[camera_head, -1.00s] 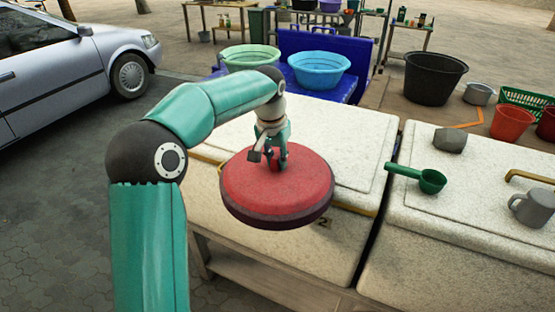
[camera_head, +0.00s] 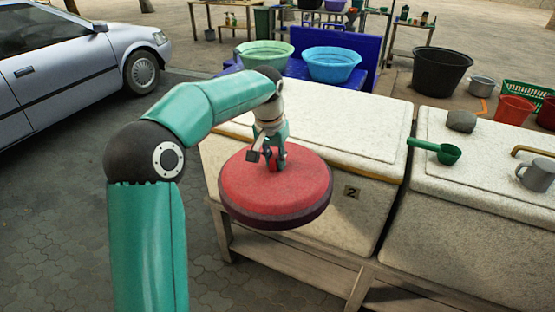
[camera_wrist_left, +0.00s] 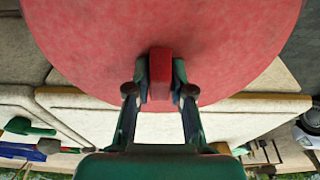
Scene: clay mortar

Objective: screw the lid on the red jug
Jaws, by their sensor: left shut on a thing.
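The red lid (camera_head: 300,186) is a wide round disc with a dark rim and a small red grip block on top. My left gripper (camera_head: 272,162) is shut on that block and holds the lid in the air, in front of the white chest marked 2. In the left wrist view the fingers of the left gripper (camera_wrist_left: 159,90) press both sides of the block, and the lid (camera_wrist_left: 220,40) fills the upper middle. No red jug can be made out in either view. My right gripper is not in view.
The white chest (camera_head: 330,125) stands on a wooden stand.

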